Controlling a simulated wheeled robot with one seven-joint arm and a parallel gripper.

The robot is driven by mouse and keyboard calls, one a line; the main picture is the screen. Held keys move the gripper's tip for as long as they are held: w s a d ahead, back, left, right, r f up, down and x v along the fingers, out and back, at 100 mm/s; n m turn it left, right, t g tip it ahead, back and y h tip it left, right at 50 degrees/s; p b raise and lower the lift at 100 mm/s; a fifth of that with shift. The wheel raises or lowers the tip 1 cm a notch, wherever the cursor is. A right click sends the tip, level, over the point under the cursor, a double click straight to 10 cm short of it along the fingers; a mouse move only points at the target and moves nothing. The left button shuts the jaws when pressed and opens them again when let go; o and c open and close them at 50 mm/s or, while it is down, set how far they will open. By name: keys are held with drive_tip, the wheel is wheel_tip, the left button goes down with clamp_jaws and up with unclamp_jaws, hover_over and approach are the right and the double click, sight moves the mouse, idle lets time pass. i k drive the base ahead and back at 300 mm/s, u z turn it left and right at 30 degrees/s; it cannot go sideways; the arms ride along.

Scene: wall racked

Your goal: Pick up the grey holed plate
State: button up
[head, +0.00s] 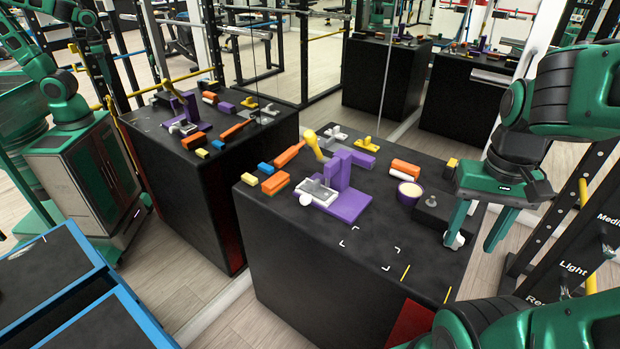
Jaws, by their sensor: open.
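A light grey plate (317,191), which looks like the holed plate, lies on the low front part of a purple fixture (350,203) on the black bench. Its holes are too small to make out clearly. A white round piece (305,199) sits at its front left edge. My gripper (472,242) is at the bench's right edge, fingers pointing down, open. It is well to the right of the plate and apart from it. A small white-tipped piece (455,240) shows by its left finger; I cannot tell whether they touch.
Around the fixture on the black bench (300,262) are orange blocks (275,183), a yellow-handled tool (314,145), a purple cup (409,193) and a dark grey block (432,212). The bench front, with white corner marks, is clear. Mirrors behind and left repeat the scene.

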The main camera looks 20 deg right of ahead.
sight(314, 188)
drive_tip(key=u, duration=0.6)
drive_tip(key=k, duration=1.3)
drive_tip(key=u, duration=0.95)
drive_tip(key=i, duration=1.95)
drive_tip(key=z, duration=0.85)
